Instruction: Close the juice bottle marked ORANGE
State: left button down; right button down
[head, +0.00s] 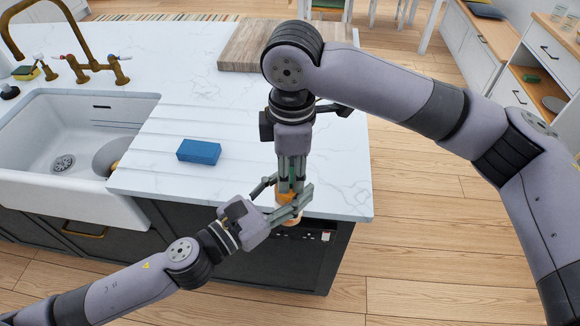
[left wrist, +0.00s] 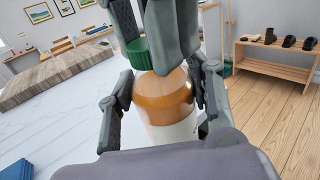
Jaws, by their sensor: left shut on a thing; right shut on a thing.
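The orange juice bottle (left wrist: 165,100) has orange contents and a pale label whose writing I cannot read. In the head view the bottle (head: 286,197) is at the counter's front edge, mostly hidden by fingers. My left gripper (head: 289,203) is shut around its body from the side. A green cap (left wrist: 138,55) is at the bottle's top in the left wrist view. My right gripper (head: 291,178) points down from above and is shut on the cap; its fingers hide most of the cap and the neck. I cannot tell whether the cap is seated on the neck.
A blue block (head: 198,151) lies on the white counter (head: 235,186) left of the grippers. A wooden board (head: 243,52) lies at the back. The white sink (head: 60,178) and brass tap (head: 88,68) are at the left. Open floor is at the right.

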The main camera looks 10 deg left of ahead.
jog(key=m, duration=0.4)
jog(key=shift+m, duration=0.3)
jog(key=m, duration=0.8)
jog(key=shift+m, duration=0.4)
jog(key=m, duration=0.3)
jog(key=shift+m, duration=0.3)
jog(key=c, duration=1.1)
grip_release()
notch_tip(320, 180, up, 12)
jog(key=shift+s+f, duration=0.1)
